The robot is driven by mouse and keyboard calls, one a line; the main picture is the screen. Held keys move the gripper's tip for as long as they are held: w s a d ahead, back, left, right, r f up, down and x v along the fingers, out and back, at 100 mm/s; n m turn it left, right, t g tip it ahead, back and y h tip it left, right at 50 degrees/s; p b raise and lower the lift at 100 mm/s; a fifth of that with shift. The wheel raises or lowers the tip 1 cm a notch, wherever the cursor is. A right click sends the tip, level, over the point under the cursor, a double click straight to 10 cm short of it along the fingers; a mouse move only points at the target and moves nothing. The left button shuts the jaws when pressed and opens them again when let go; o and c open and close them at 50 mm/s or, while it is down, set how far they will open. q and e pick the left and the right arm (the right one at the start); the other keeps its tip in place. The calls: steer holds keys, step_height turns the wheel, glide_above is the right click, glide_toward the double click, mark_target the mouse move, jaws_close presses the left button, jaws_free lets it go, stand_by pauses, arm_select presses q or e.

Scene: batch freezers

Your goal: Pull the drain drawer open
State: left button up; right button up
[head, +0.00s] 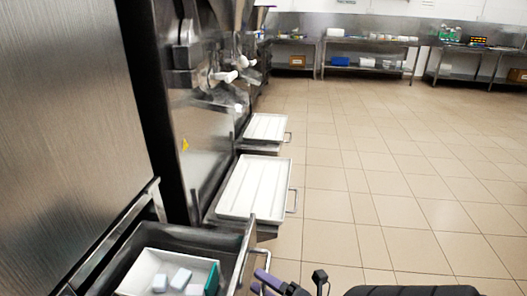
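A dark metal drawer (118,250) stands out from the machine front at the bottom left, and its inside is visible. It holds a white bin (139,284) with a few pale blocks and a green item. The drawer's front panel (243,255) has a bar handle near the bottom edge of the view. My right gripper (262,284) is at this handle, with purple finger parts beside the bar. The frame edge cuts it off, so I cannot tell whether the fingers are closed on the bar. My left gripper is out of view.
Two white trays with handles, a near one (254,188) and a farther one (266,127), jut out below the machines with white taps (224,76). Steel tables (370,68) line the back wall. The tiled floor (400,160) to the right is clear.

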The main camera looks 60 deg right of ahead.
steer(key=s+f, duration=0.1)
steer(key=s, duration=0.8)
steer(key=shift+s+f+p, duration=0.3)
steer(key=shift+s+f, duration=0.05)
steer(key=shift+s, duration=0.05)
